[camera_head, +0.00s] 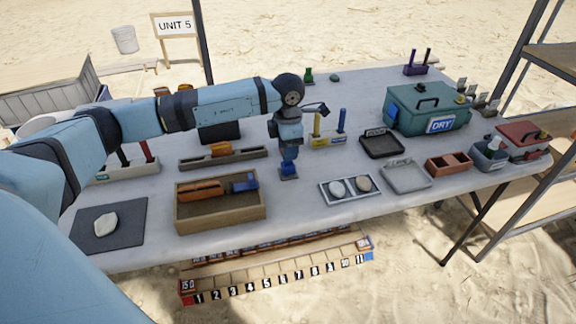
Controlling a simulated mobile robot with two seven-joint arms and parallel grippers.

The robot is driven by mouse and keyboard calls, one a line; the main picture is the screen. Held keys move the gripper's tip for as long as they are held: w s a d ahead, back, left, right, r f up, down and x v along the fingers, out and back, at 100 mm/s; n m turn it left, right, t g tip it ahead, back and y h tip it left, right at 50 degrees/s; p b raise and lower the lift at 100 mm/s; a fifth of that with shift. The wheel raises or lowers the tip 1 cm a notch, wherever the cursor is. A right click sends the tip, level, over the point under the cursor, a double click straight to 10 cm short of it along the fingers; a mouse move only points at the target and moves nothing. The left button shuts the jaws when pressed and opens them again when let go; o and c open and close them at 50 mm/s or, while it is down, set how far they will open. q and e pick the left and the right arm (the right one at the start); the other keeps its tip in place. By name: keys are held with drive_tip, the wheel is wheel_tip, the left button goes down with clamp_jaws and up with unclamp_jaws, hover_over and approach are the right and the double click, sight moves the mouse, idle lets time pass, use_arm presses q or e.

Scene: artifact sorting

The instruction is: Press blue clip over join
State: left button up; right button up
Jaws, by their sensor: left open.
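My left arm reaches in from the left. Its gripper (288,164) points down over the white table, just right of the wooden tray (220,225). A small blue piece (288,172) shows at its fingertips; I cannot tell whether it is a clip or part of the gripper. The gripper is open. In the wooden tray lie a long orange-brown piece (200,191) and, at its right end, a dark piece with a blue block (248,184) around or on it. The join between them is too small to make out. My right gripper is out of view.
A long grey holder (245,157) with an orange piece (221,149) stands behind the wooden tray. A pad with two pale stones (350,190) lies to the right. A teal box marked DRY (425,108) stands further back. A stone (106,224) rests on a dark mat at left.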

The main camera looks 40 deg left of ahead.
sight(288, 163)
use_arm(q)
wheel_tip(288, 163, down, 4)
drive_tip(key=shift+w+a+r, duration=0.1)
drive_tip(key=shift+w+r, duration=0.05)
clamp_jaws()
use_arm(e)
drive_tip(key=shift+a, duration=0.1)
use_arm(q)
drive_tip(key=shift+r, duration=0.1)
